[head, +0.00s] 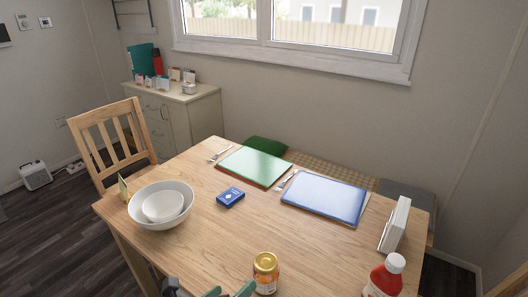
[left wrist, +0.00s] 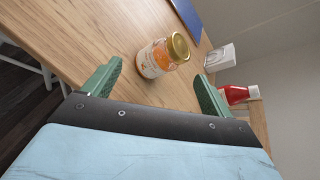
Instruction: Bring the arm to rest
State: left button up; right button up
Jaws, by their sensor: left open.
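My left gripper (head: 210,291) shows at the bottom edge of the head view, low over the near side of the wooden table (head: 200,262). In the left wrist view its two green fingers (left wrist: 156,88) are spread wide with nothing held between them. A jar with a gold lid and an orange label (head: 265,274) stands on the table just right of the gripper. In the left wrist view the jar (left wrist: 158,58) stands beyond the fingertips, apart from them. My right gripper is in neither view.
A red bottle with a white cap (head: 385,277) and a white upright object (head: 395,225) stand on the right. The table's middle is clear.

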pick_arm(q)
jog(key=s+a+f+n+g+y, duration=0.1)
jog(key=s+a+n+g+y, duration=0.15)
jog(key=s+a+n, duration=0.6)
jog(key=s+a+n+g+y, duration=0.1)
jog(key=s+n+g+y, duration=0.2)
jog(key=n, duration=1)
jog(key=s+a+f+n+g+y, duration=0.1)
jog(key=s+a+n+g, duration=0.1)
jog(key=s+a+n, duration=0.65)
jog(key=d+f+n+g, duration=0.1)
jog(key=d+f, duration=0.1)
jog(key=f, duration=1)
jog(key=d+f+n+g, duration=0.1)
jog(key=d+f, duration=0.1)
jog(key=f, duration=1)
jog(key=s+a+f, duration=0.3)
jog(key=s+f, duration=1.2)
jog(key=s, duration=0.1)
jog(key=shift+s+f+g, duration=0.15)
jog(key=shift+s+g, duration=0.25)
jog(key=shift+g, duration=0.05)
